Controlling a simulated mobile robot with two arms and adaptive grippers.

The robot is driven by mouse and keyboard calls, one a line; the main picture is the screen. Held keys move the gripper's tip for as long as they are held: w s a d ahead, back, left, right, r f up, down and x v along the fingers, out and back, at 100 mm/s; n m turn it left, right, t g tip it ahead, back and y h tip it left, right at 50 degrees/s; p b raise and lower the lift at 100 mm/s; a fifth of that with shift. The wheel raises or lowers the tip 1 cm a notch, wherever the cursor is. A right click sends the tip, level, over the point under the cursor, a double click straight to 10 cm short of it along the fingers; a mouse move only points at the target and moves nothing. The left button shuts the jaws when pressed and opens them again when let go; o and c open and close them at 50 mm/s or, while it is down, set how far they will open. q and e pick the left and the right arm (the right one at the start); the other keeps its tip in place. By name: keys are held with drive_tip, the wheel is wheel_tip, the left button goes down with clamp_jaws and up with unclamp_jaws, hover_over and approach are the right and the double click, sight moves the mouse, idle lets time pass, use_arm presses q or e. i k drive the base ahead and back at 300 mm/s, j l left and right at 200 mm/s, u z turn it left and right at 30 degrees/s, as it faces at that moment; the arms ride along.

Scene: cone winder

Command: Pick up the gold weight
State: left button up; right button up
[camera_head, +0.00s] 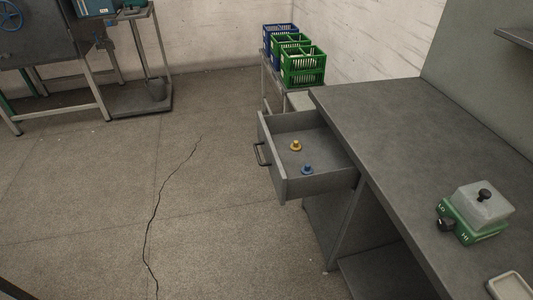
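The gold weight (296,146) is a small yellow knobbed piece inside the open drawer (284,187) of the grey desk. It stands toward the back part of the drawer in the picture. A blue weight (307,169) of similar shape lies in the same drawer, nearer the front of the picture. Neither of my grippers shows in this view.
The grey desk (390,110) fills the right side. On it are a green device (460,222) with a grey top and a white tray (511,287). Green crates (303,66) and a blue crate (268,39) stand behind. The cracked floor (100,200) at left is clear.

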sight(295, 145)
drive_tip(key=i+l+u, duration=0.2)
drive_tip(key=i, duration=0.35)
drive_tip(key=i+l+u, duration=0.2)
drive_tip(key=i+l, duration=0.2)
drive_tip(key=i, duration=0.15)
